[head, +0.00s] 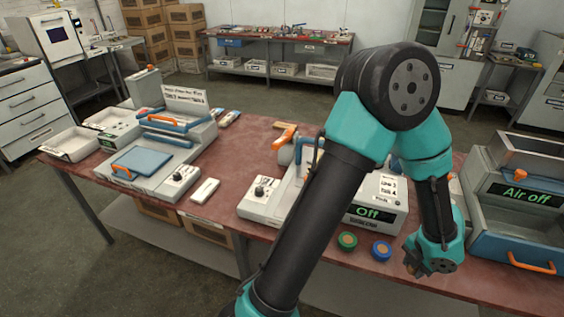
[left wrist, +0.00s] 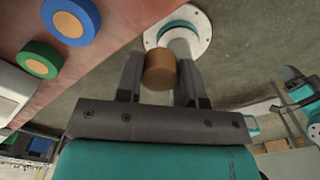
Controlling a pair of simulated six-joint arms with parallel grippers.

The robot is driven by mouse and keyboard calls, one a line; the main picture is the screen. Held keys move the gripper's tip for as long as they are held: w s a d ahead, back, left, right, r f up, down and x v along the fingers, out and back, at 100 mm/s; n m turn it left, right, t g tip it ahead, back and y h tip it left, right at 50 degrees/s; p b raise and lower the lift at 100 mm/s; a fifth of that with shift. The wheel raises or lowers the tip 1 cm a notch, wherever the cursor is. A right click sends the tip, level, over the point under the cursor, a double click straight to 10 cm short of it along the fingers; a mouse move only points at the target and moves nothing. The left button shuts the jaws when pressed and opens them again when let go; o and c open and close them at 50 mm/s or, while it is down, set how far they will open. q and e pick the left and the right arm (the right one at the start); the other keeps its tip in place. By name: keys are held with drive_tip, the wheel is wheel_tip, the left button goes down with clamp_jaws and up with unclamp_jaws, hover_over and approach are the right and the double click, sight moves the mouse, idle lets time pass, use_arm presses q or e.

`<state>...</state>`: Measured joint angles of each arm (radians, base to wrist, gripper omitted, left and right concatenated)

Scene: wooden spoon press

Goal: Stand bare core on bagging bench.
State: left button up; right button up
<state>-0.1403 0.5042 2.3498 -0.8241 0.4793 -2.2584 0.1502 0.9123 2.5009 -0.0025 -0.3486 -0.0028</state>
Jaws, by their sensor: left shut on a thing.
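My left gripper (head: 416,268) hangs at the right of the head view, at the front edge of the red-brown table (head: 255,135). In the left wrist view my left gripper (left wrist: 158,75) is shut on a short plain brown cylinder, the bare core (left wrist: 160,71), held between the fingertips. In the head view the core cannot be made out at the gripper. I cannot tell which surface is the bagging bench. My right gripper cannot be made out in either view.
A green-rimmed roll (head: 347,241) and a blue-rimmed roll (head: 381,250) lie left of my left gripper. A machine reading "Off" (head: 370,213) is behind them. A grey unit reading "Air off" (head: 515,200) stands right. A press-like station (head: 150,160) is at left.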

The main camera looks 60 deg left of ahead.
use_arm(q)
drive_tip(key=s+d+f+m, duration=0.1)
drive_tip(key=s+d, duration=0.1)
drive_tip(key=s, duration=0.4)
drive_tip(key=shift+s+d+f, duration=0.25)
drive_tip(key=shift+s, duration=0.05)
